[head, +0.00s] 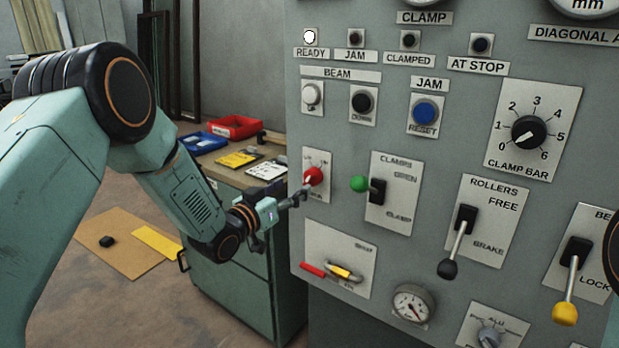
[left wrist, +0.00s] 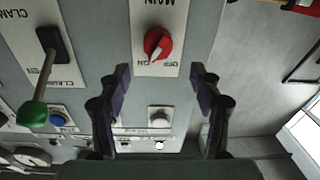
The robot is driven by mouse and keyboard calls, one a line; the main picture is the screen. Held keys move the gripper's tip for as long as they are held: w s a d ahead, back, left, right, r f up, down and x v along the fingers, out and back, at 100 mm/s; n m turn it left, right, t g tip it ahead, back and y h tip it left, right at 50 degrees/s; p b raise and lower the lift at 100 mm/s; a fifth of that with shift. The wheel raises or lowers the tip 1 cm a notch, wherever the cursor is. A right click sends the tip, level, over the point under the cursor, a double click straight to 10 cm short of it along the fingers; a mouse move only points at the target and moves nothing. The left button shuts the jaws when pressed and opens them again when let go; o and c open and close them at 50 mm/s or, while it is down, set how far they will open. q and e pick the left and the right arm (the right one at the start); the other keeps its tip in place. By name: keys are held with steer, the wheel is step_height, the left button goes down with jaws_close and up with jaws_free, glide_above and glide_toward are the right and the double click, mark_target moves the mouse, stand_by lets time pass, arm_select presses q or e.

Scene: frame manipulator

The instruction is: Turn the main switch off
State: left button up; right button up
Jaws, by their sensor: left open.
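The main switch is a red round knob with a white pointer on a white plate, at the left edge of the grey panel in the head view (head: 314,176). It also shows near the top middle of the left wrist view (left wrist: 157,43), where the panel appears upside down. The pointer slants down and slightly left there, between the small ON and OFF marks, seemingly closer to ON. My left gripper (head: 292,199) is just in front of and below the knob. Its two dark fingers (left wrist: 163,78) are spread and empty, with the knob beyond the gap between them. My right gripper is out of view.
The clamp lever with a green ball (head: 359,184) is close to the right of the switch. A green cabinet (head: 240,270) with red (head: 235,127) and blue trays stands at the left. The READY lamp (head: 309,37) is white.

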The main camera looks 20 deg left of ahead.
mark_target(308, 180)
arm_select(q)
steer(key=x, duration=0.6)
steer(key=shift+s+d+f+b, duration=0.1)
steer(key=shift+d+f+b, duration=0.2)
steer(key=shift+f+b, duration=0.1)
steer(key=shift+w, duration=0.3)
steer(key=shift+r, duration=0.35)
steer(key=shift+w+d, duration=0.1)
steer(key=shift+w, duration=0.05)
steer(key=shift+w+f, duration=0.25)
steer(key=shift+w, duration=0.15)
steer(key=shift+s+r, duration=0.25)
steer(key=shift+s, duration=0.05)
steer(key=c, duration=0.5)
steer(key=shift+w+f, duration=0.1)
steer(key=shift+c, duration=1.3)
steer(key=c, duration=0.4)
